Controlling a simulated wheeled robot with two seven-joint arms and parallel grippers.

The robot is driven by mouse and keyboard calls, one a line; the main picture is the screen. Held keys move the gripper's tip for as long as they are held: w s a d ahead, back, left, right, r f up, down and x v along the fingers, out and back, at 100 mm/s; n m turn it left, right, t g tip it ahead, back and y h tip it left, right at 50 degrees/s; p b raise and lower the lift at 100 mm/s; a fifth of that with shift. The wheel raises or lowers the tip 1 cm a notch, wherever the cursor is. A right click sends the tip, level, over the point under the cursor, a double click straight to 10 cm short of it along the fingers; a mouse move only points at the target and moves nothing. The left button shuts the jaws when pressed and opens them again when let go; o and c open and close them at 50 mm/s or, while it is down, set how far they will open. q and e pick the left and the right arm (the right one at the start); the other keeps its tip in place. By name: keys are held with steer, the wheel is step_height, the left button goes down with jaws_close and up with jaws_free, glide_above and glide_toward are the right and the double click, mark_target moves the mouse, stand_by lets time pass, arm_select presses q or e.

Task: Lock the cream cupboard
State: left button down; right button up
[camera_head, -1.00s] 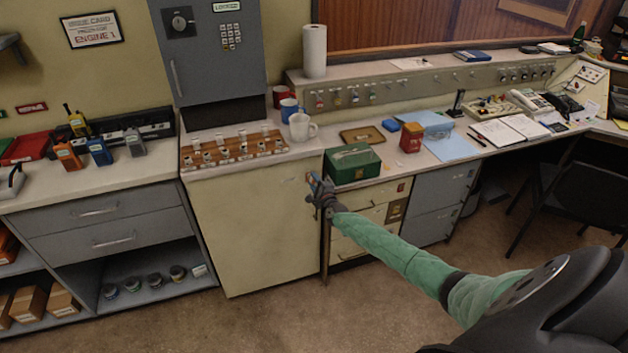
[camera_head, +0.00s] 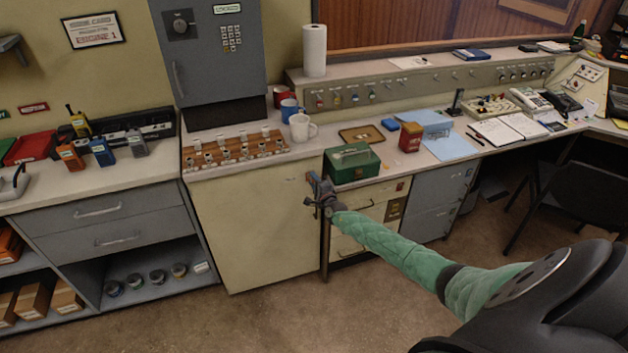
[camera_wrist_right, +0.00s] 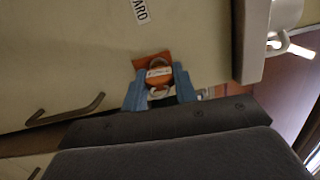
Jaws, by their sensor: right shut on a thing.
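The cream cupboard (camera_head: 255,230) stands under the counter with its front looking closed. My right gripper (camera_head: 318,188) is at the upper right edge of that front. A dark handle (camera_wrist_right: 65,112) and part of a label (camera_wrist_right: 140,12) show there. My left gripper is out of view.
A board of several keys or tags (camera_head: 235,150) lies on the counter above the cupboard, with mugs (camera_head: 302,128) behind. A green box (camera_head: 352,165) stands close to the right gripper. The floor in front is clear.

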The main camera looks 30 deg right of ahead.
steer(key=shift+w+d+r, duration=0.1)
steer(key=shift+r, duration=0.2)
steer(key=shift+f+n, duration=0.2)
steer(key=shift+n, duration=0.1)
